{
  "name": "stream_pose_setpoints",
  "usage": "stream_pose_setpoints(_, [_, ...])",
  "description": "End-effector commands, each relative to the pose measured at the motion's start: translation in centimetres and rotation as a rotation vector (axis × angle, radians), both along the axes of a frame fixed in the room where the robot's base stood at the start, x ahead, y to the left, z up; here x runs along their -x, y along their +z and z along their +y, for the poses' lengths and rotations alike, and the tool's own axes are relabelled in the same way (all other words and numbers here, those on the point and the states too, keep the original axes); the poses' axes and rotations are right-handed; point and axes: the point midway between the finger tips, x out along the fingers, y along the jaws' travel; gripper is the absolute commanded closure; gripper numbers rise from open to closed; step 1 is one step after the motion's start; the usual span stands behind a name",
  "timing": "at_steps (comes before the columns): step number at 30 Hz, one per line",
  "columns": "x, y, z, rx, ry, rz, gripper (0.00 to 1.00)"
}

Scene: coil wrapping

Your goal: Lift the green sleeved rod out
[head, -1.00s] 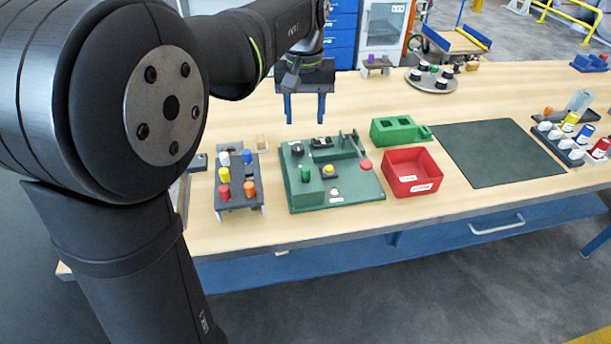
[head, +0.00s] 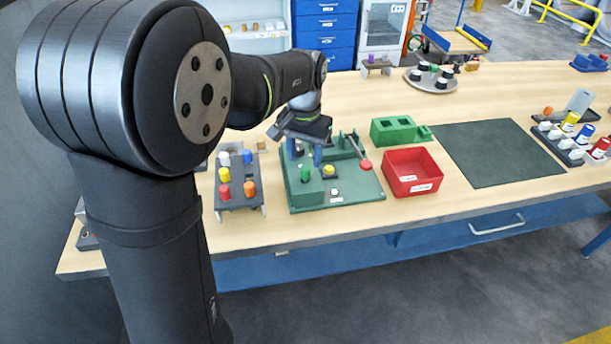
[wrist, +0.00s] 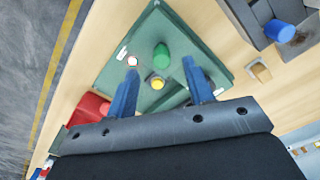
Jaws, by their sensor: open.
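The green sleeved rod (head: 306,172) stands upright on the green fixture (head: 352,197), near its left side. It also shows in the wrist view as a round green top (wrist: 161,55), between the fingertips in the picture. My gripper (head: 305,156) is open and empty, with its blue fingers above and just behind the rod. In the wrist view the two fingers (wrist: 160,66) are spread to either side of the rod, seemingly apart from it. A yellow button (head: 329,170) sits beside the rod; it shows in the wrist view (wrist: 154,82).
A grey rack (head: 238,196) with several coloured rods stands left of the fixture. A lever with a red knob (head: 365,165) rises at the fixture's right. A red bin (head: 411,188) and a green block (head: 393,130) lie farther right. The dark mat (head: 498,152) is clear.

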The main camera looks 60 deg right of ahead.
Motion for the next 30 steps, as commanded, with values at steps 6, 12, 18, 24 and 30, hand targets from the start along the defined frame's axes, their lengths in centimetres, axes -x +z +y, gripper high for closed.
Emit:
stream_pose_setpoints(6, [0.0,-1.5,-0.1,-0.001,0.000,0.000,0.52])
stream_pose_setpoints(12, [-0.2,-4.4,-0.7,-0.003,0.001,0.001,0.52])
stream_pose_setpoints(18, [-0.2,-6.2,-0.7,-0.001,0.001,0.000,0.52])
stream_pose_setpoints(24, [-0.2,-6.2,-0.7,0.000,0.001,0.000,0.52])
stream_pose_setpoints(30, [-0.2,-6.2,-0.7,0.000,0.001,0.000,0.88])
